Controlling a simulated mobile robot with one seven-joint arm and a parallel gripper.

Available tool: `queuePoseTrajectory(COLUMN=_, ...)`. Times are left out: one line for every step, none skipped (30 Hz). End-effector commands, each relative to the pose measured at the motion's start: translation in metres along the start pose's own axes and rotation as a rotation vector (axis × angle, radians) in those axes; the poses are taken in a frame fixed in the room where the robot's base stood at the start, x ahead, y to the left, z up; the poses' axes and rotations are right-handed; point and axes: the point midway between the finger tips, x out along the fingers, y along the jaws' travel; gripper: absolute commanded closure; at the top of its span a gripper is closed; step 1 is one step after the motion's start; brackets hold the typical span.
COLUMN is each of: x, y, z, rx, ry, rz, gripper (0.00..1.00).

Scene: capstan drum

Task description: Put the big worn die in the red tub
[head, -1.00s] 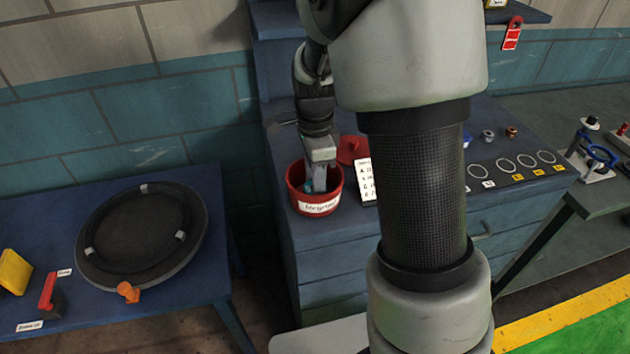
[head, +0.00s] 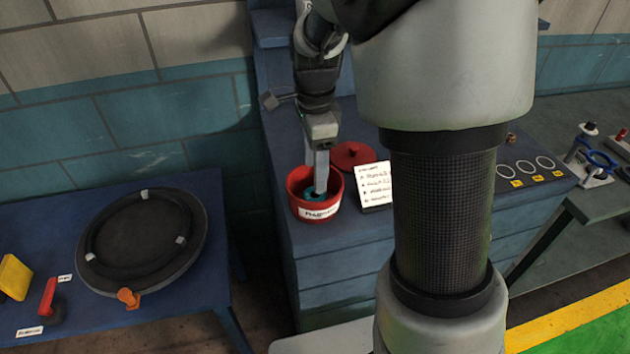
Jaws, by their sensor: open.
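The red tub (head: 299,184) stands on the blue bench, with a white label on its front. A teal ring-like piece (head: 313,196) lies inside it; I take it to be the big worn die, though its wear is too small to make out. My gripper (head: 321,186) is open, its fingers pointing down into the tub's mouth, close above or beside the teal piece. I cannot tell whether a finger touches the piece. The fingertips and the tub's floor are partly hidden.
A red lid (head: 352,155) and a white list card (head: 374,187) stand right beside the tub. My arm hides much of the bench behind it. A round dark tray (head: 142,242) sits on the left table. Marked circles (head: 525,169) lie at right.

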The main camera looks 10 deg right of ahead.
Motion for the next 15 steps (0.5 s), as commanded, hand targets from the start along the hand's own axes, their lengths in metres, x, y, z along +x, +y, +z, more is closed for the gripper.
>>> queuePoseTrajectory(x=-0.013, y=-0.002, z=0.0, rx=-0.001, ry=-0.001, rz=-0.006, gripper=0.42)
queuePoseTrajectory(x=-0.019, y=-0.001, z=0.0, rx=-0.001, ry=-0.001, rz=-0.004, gripper=0.42)
queuePoseTrajectory(x=-0.026, y=-0.001, z=0.0, rx=-0.001, ry=-0.001, rz=-0.004, gripper=0.42)
queuePoseTrajectory(x=-0.031, y=-0.001, z=0.0, rx=-0.001, ry=-0.001, rz=-0.004, gripper=0.42)
queuePoseTrajectory(x=-0.035, y=-0.001, z=0.0, rx=-0.001, ry=-0.001, rz=-0.004, gripper=0.42)
queuePoseTrajectory(x=-0.04, y=-0.001, z=0.0, rx=0.0, ry=-0.001, rz=-0.002, gripper=0.42)
queuePoseTrajectory(x=-0.044, y=-0.001, z=0.0, rx=0.0, ry=0.0, rz=-0.002, gripper=0.42)
queuePoseTrajectory(x=-0.047, y=-0.001, z=0.0, rx=0.0, ry=0.0, rz=-0.002, gripper=0.42)
queuePoseTrajectory(x=-0.05, y=-0.001, z=0.0, rx=0.0, ry=0.0, rz=-0.001, gripper=0.42)
queuePoseTrajectory(x=-0.052, y=0.0, z=0.0, rx=-0.002, ry=0.0, rz=-0.002, gripper=0.42)
queuePoseTrajectory(x=-0.055, y=0.001, z=0.0, rx=-0.009, ry=-0.002, rz=-0.005, gripper=0.42)
queuePoseTrajectory(x=-0.059, y=0.003, z=0.0, rx=-0.028, ry=-0.005, rz=-0.012, gripper=0.42)
queuePoseTrajectory(x=-0.063, y=0.007, z=0.0, rx=-0.052, ry=-0.009, rz=-0.02, gripper=0.42)
queuePoseTrajectory(x=-0.068, y=0.011, z=-0.001, rx=-0.086, ry=-0.014, rz=-0.032, gripper=0.42)
queuePoseTrajectory(x=-0.076, y=0.019, z=-0.001, rx=-0.149, ry=-0.021, rz=-0.053, gripper=0.42)
